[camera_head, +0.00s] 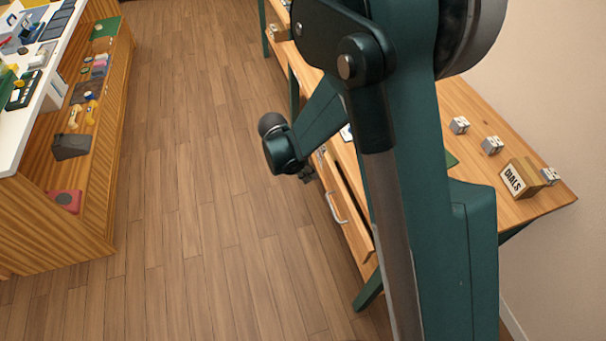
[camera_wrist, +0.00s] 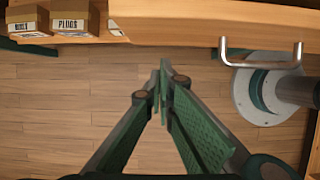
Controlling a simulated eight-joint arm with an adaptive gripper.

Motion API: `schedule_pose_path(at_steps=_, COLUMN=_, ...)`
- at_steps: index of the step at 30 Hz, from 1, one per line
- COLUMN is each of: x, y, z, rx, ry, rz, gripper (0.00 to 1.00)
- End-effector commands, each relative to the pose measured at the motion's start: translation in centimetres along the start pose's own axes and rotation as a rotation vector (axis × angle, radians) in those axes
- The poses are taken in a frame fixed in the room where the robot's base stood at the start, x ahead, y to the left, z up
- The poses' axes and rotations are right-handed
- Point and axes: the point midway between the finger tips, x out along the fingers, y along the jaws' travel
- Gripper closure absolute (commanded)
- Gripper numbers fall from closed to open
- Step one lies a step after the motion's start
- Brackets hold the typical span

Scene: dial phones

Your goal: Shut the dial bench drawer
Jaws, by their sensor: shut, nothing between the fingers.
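The dial bench (camera_head: 470,110) is a wooden bench with dark green legs on the right of the head view. Its drawer (camera_head: 344,215) stands partly out, with a dark gap behind its wooden front. A silver bar handle (camera_head: 337,207) is on that front; the handle also shows at upper right in the wrist view (camera_wrist: 262,64). My gripper (camera_head: 308,177) is beside the drawer's far end in the head view, partly hidden by my arm. In the wrist view its green fingers (camera_wrist: 163,80) meet at the tips, empty, below the drawer front (camera_wrist: 190,22). I cannot tell any contact.
Small boxes (camera_wrist: 70,20) stand at upper left in the wrist view. A "DIALS" box (camera_head: 520,178) and several small grey blocks (camera_head: 492,145) are on the bench top. A shelf unit (camera_head: 100,130) stands at left. The wooden floor (camera_head: 195,180) between is clear.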

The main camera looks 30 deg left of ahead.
Motion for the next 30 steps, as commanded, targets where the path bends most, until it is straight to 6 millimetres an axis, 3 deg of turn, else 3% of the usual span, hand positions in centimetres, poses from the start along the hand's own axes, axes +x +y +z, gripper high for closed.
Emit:
schedule_pose_path(at_steps=6, x=0.8, y=-0.1, z=2.0, rx=0.001, ry=0.0, rz=0.0, gripper=1.0)
schedule_pose_path(at_steps=23, x=1.0, y=-0.1, z=2.7, rx=0.0, ry=0.0, rz=0.0, gripper=1.0)
schedule_pose_path(at_steps=30, x=1.8, y=-0.1, z=4.7, rx=0.002, ry=0.0, rz=-0.001, gripper=1.0)
